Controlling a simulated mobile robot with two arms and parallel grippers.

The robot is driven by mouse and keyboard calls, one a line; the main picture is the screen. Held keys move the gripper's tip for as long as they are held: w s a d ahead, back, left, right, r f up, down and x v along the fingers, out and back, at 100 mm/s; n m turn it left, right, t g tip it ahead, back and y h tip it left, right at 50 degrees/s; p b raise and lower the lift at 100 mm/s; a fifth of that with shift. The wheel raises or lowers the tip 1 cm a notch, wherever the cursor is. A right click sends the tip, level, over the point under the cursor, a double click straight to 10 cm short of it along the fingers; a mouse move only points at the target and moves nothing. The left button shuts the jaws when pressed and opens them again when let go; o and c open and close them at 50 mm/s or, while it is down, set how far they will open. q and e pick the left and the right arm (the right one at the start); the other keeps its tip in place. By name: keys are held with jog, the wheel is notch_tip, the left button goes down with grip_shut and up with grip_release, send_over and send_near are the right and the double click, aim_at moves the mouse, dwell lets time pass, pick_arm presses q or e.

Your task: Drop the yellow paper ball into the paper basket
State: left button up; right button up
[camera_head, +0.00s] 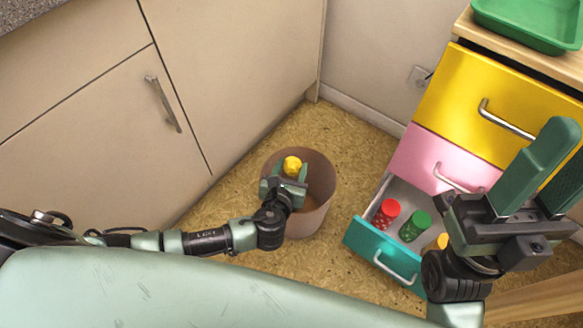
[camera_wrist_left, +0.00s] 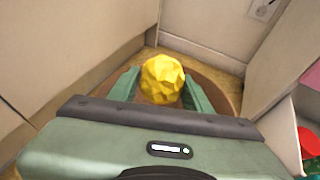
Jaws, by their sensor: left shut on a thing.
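The yellow paper ball (camera_head: 292,165) is crumpled and sits between the fingers of my left gripper (camera_head: 291,172), which is shut on it. In the left wrist view the ball (camera_wrist_left: 161,79) shows between the two green fingers. The paper basket (camera_head: 319,180) is a round brown bin on the floor, and the ball and gripper are over its opening in the head view. In the left wrist view its rim (camera_wrist_left: 222,80) shows behind the fingers. My right gripper (camera_head: 535,170) is at the right, raised, with its two green fingers apart and nothing between them.
A drawer unit (camera_head: 452,100) stands at the right, with a green tray (camera_head: 530,22) on top. Beige cupboards (camera_head: 90,70) stand at the left. Floor shows around the basket.

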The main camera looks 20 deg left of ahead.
aim_at(290, 173)
dwell(0.3)
pick_arm(q)
jog(key=o, duration=1.4)
jog(key=shift+c, duration=0.2)
jog(key=p+v, duration=0.3)
jog(key=v, duration=0.4)
jog(key=shift+s+r+p, duration=0.1)
jog(key=shift+s+p, duration=0.2)
jog(key=shift+s, duration=0.1)
